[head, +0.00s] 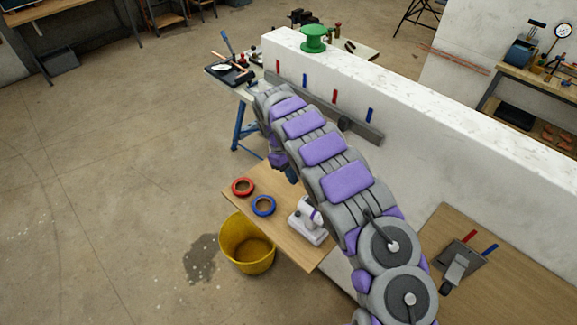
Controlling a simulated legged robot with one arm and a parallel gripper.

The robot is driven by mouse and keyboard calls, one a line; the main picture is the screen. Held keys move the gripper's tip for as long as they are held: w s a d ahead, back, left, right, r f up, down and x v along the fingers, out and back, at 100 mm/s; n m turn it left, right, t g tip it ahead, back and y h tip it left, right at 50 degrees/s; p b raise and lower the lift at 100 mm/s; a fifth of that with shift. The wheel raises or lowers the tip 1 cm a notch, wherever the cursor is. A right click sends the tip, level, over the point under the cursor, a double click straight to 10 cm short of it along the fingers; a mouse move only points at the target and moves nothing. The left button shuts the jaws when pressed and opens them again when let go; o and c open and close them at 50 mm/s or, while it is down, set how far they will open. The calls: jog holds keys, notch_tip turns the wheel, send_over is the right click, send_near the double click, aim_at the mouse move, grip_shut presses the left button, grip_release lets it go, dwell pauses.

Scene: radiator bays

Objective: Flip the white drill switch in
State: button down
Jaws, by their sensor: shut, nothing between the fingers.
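The white drill (308,222) stands on a small wooden table in the lower middle of the head view, left of my arm. My arm partly covers its right side, and its switch is too small to make out. My arm reaches up and away, then bends back down at its far end. My gripper (291,175) is mostly hidden by the arm, above and behind the drill and apart from it. It is shut and holds nothing that I can see.
Red tape (242,187) and blue tape (263,206) lie on the wooden table (285,236) left of the drill. A yellow bucket (246,242) stands on the floor by its edge. A long white wall (430,145) runs along the right. The left floor is mostly clear.

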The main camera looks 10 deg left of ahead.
aim_at(303, 197)
jog(key=shift+s+d+f, duration=0.35)
jog(key=shift+s+d, duration=0.1)
jog(key=shift+d, duration=0.2)
jog(key=shift+s+d+f, duration=0.3)
jog(key=shift+s+d, duration=0.2)
jog(key=shift+d, duration=0.1)
jog(key=shift+s+d+f, duration=0.35)
jog(key=shift+s+d, duration=0.1)
jog(key=shift+d, duration=0.2)
jog(key=shift+s+d+p, duration=0.3)
jog(key=shift+s+d, duration=0.25)
jog(key=shift+d, duration=0.2)
jog(key=shift+s+d+p, duration=0.3)
jog(key=shift+s+d, duration=0.2)
jog(key=shift+d, duration=0.2)
jog(key=shift+w+a, duration=0.1)
jog(key=shift+a, duration=0.05)
